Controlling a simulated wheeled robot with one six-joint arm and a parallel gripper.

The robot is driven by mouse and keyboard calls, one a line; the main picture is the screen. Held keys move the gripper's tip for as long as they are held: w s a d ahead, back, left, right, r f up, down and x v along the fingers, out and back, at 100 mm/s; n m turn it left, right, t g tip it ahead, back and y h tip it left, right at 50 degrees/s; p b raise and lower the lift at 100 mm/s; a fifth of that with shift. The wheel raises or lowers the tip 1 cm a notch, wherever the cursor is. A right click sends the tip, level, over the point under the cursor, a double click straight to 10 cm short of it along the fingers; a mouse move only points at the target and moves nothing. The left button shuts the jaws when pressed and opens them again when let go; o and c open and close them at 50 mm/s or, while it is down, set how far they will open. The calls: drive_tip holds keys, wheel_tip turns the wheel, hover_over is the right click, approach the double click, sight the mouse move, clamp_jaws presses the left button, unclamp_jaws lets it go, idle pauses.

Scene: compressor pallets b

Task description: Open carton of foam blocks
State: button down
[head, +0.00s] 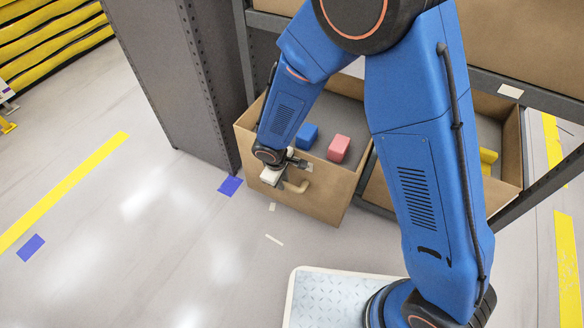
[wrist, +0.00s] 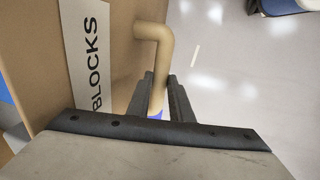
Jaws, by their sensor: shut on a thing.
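The carton (head: 322,196) is a brown, drawer-like box pulled partly out of the rack, its inside showing from above. A blue foam block (head: 307,136) and a pink foam block (head: 339,148) lie in it. Its tan bar handle (wrist: 155,48) stands out from the front face, beside a white label (wrist: 88,50) reading "BLOCKS". My gripper (wrist: 163,98) is shut on the handle, its two dark fingers on either side of the bar. In the head view my gripper (head: 279,174) is at the carton's front, and my arm hides part of the carton's left side.
A second brown carton (head: 505,193) with yellow pieces (head: 488,158) sits to the right, partly behind my arm. A grey rack upright (head: 185,80) stands left of the carton. The grey floor (head: 160,245) in front and to the left is clear, with flat yellow and blue markings.

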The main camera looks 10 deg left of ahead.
drive_tip(key=shift+s+a, duration=0.3)
drive_tip(key=shift+s, duration=0.55)
drive_tip(key=shift+s+a, duration=0.3)
drive_tip(key=shift+s, duration=0.55)
drive_tip(key=shift+s+a, duration=0.3)
drive_tip(key=shift+s, duration=0.55)
drive_tip(key=c, duration=1.6)
unclamp_jaws()
drive_tip(key=s+r, duration=0.1)
drive_tip(key=r, duration=0.4)
drive_tip(key=s+r, duration=0.1)
drive_tip(key=r, duration=0.5)
drive_tip(key=s+a+r, duration=0.1)
drive_tip(key=r, duration=0.5)
drive_tip(key=shift+a, duration=0.1)
